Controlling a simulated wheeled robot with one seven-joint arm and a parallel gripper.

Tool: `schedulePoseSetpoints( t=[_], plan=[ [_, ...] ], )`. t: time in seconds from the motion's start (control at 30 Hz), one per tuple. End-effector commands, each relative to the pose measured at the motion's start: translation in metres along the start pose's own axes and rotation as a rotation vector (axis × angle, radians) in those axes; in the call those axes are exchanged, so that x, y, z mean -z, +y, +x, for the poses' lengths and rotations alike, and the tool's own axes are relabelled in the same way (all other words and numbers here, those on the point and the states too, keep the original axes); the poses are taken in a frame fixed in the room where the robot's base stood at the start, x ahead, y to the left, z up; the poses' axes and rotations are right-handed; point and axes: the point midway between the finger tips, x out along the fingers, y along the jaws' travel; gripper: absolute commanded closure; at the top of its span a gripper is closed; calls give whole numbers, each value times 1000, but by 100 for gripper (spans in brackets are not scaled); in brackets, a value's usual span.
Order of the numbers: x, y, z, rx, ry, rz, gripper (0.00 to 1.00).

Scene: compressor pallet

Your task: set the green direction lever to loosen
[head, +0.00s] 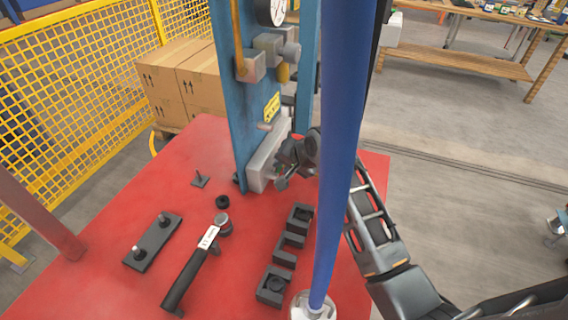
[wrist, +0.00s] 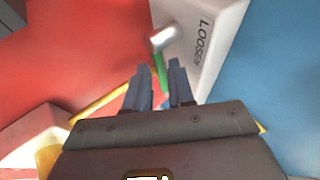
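The green lever (wrist: 160,72) shows in the wrist view as a short green stem with a silver rounded end (wrist: 165,38). It stands by a pale grey block (wrist: 205,40) printed LOOSEN. My gripper (wrist: 160,65) has its two fingers parted, with the green stem in line with the gap between them. I cannot tell whether either finger touches it. In the head view the pale block (head: 262,172) is at the foot of the blue upright (head: 228,100), and my dark gripper is at its right side. The green lever cannot be made out there.
A wrench (head: 192,268), a black plate with pegs (head: 153,241) and several black blocks (head: 271,286) lie on the red table (head: 110,290). A thick blue post (head: 340,130) crosses in front of my arm. Cartons (head: 185,80) and a yellow mesh fence (head: 80,90) are behind at left.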

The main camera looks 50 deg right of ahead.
Motion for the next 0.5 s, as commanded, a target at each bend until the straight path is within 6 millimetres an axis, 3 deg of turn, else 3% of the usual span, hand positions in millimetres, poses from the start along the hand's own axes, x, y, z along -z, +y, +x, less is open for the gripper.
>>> schedulePoseSetpoints(
  t=[0.27, 0.5],
  plan=[
    [0, 0, 2, 1, 0, 0, 77],
    [0, 0, 2, 1, 0, 0, 98]
  ],
)
